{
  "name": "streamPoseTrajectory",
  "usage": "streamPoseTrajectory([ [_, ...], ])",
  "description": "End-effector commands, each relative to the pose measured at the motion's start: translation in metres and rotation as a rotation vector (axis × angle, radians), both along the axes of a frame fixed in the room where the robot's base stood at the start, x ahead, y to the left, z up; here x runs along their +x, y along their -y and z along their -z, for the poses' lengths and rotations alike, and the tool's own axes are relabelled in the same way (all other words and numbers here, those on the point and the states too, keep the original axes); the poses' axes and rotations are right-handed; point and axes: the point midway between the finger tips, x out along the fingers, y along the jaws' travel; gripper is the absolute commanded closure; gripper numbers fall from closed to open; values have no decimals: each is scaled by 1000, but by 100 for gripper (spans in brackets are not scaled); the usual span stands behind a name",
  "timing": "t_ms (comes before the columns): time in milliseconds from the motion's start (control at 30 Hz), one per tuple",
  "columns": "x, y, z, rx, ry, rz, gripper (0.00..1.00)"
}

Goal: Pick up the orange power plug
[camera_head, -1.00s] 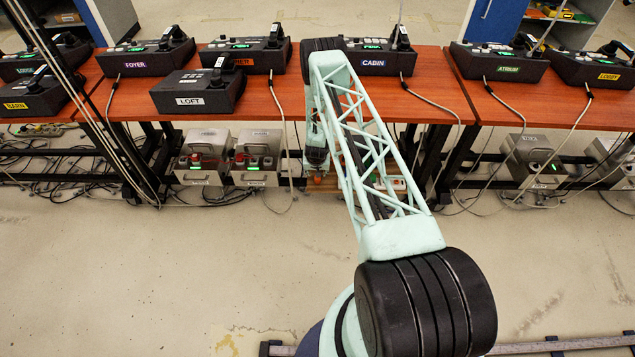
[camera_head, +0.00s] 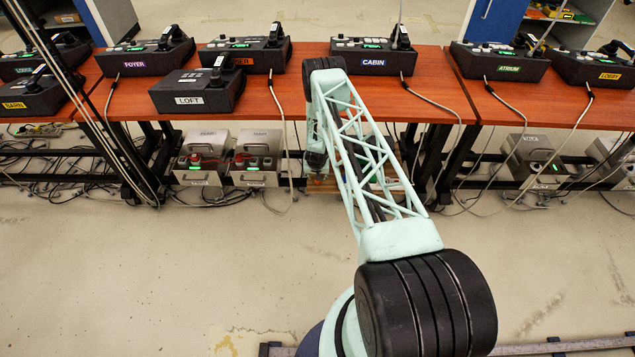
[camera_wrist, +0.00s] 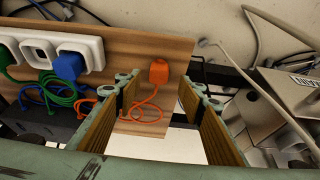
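The orange power plug (camera_wrist: 159,72) lies on a wooden board (camera_wrist: 140,45) in the wrist view, with its orange cord curling down the board. My gripper (camera_wrist: 157,98) is open and empty, its two wood-coloured fingers spread apart. In the picture the plug shows between the fingertips and a little beyond them, with no visible contact. In the head view my arm hides most of this spot; the gripper end shows only partly under the table edge.
A white socket strip (camera_wrist: 40,48) holds a green plug (camera_wrist: 8,57) and a blue plug (camera_wrist: 70,65), left of the orange plug. A grey box (camera_wrist: 290,90) and loose cables are at right. Desk phones stand on the table (camera_head: 290,95) above.

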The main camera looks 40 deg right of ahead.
Motion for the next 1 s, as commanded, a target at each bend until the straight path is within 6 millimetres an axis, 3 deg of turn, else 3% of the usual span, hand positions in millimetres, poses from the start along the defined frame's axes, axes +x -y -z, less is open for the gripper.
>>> streamPoseTrajectory([
  [267, 2, 3, 12, 0, 0, 1, 64],
  [700, 10, 13, 47, 0, -1, 1, 64],
  [1000, 12, 14, 49, 0, 0, 0, 64],
])
